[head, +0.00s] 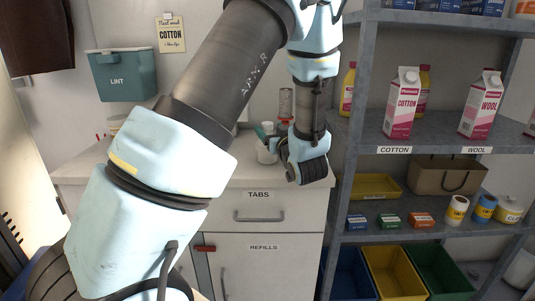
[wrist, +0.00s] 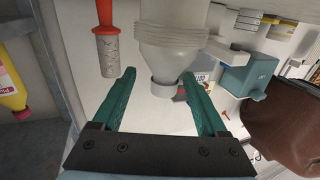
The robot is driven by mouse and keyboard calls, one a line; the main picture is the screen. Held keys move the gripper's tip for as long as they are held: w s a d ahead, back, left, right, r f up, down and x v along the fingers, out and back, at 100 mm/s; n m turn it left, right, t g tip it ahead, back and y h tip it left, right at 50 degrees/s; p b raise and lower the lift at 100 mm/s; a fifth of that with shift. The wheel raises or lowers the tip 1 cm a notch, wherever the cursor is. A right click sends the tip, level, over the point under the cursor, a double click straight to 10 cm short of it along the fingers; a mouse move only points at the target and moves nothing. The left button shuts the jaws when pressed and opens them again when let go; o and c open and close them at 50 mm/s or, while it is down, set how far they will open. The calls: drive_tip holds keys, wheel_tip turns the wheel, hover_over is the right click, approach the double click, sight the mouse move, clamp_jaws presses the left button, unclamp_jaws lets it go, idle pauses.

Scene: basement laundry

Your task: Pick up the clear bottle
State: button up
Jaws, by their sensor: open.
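The clear bottle (wrist: 172,50) is pale and see-through, with a ribbed body, a tapering shoulder and a whitish cap. It appears upside down in the wrist view, its cap between the two finger lines and its body reaching past the top edge. In the head view a pale part of it (head: 267,156) shows on the white counter, mostly hidden by my gripper. My gripper (wrist: 155,77) is open with teal fingers, one on each side of the cap and shoulder. I see no contact. In the head view my gripper (head: 268,140) is at the counter's right end.
A red-handled roller (wrist: 106,40) stands close beside the bottle; it also shows in the head view (head: 286,103). A grey shelf unit (head: 343,128) with cartons and yellow bottles borders the counter's right. A teal LINT box (head: 121,75) hangs at the left.

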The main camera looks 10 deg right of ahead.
drive_tip(key=w, duration=0.2)
drive_tip(key=w+a+p, duration=0.1)
drive_tip(key=w, duration=0.1)
drive_tip(key=shift+w+a+r, duration=0.1)
drive_tip(key=shift+w+a, duration=0.05)
drive_tip(key=shift+w, duration=0.05)
clamp_jaws()
idle(0.4)
